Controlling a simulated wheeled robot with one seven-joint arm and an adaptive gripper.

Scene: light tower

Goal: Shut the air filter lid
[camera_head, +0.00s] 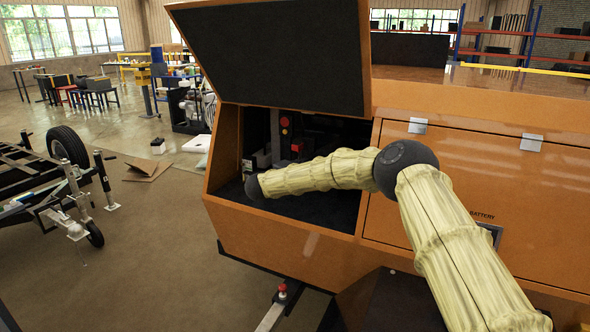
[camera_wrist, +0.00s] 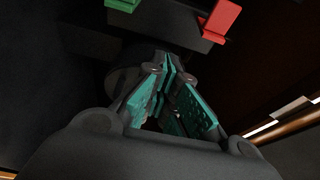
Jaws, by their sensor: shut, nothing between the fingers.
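My gripper (camera_wrist: 168,68) shows in the wrist view with teal finger pads that come together at the tips; it is shut and empty. A dark rounded part (camera_wrist: 125,84) lies just behind and left of the fingertips; I cannot tell whether it is the air filter lid or whether the fingers touch it. In the head view my arm reaches into the open compartment (camera_head: 335,222) of the orange machine, and my gripper is hidden there. No air filter lid can be made out for certain.
The black-lined compartment door (camera_head: 285,60) is raised above my arm. Inside, a red part (camera_head: 284,122) stands on a dark upright; the wrist view shows a red block (camera_wrist: 221,18) and a green block (camera_wrist: 122,4). A trailer (camera_head: 60,190) stands left, with free floor between.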

